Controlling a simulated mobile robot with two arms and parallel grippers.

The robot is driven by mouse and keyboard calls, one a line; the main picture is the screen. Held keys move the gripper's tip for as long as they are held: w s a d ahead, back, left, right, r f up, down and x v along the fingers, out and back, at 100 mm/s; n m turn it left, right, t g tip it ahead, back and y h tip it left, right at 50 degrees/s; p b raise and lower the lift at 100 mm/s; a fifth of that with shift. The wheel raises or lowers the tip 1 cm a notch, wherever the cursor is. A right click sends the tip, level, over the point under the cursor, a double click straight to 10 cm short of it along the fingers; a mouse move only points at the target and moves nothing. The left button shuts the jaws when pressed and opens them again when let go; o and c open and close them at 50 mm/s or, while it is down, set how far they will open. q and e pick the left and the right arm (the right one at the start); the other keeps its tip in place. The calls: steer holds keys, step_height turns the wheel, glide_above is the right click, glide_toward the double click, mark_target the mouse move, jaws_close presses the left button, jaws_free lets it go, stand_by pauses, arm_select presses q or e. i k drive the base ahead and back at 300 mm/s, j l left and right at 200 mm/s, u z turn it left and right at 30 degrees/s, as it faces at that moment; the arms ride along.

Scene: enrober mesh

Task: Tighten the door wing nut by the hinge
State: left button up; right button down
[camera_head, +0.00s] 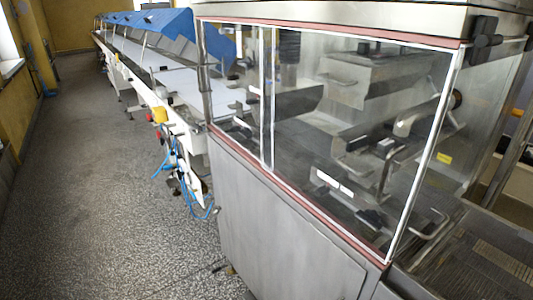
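The enrober has a clear window door (345,130) with a white edge and a red strip along its top and bottom. It looks closed. A black fitting (487,42) sits at the top right corner of the machine, by the door's edge. It may be a hinge or a knob; I cannot tell. I cannot make out a wing nut for certain. A metal handle (430,226) shows at the lower right of the window. Neither of my grippers is in view.
A steel cabinet panel (270,225) stands below the window. A long white conveyor (180,85) with blue covers (165,25) runs away at the left. Blue hoses (180,170) hang at its near end. The speckled floor (95,190) at the left is clear. A wire mesh belt (470,255) lies at the right.

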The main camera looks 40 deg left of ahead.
mark_target(215, 207)
steer(key=u, duration=1.55)
steer(key=i+j, duration=0.35)
steer(key=i, duration=0.2)
steer(key=i+j+z, duration=0.1)
steer(key=i+j, duration=0.25)
steer(key=i, duration=0.25)
steer(key=i+j+z, duration=0.15)
steer(key=z, duration=1.2)
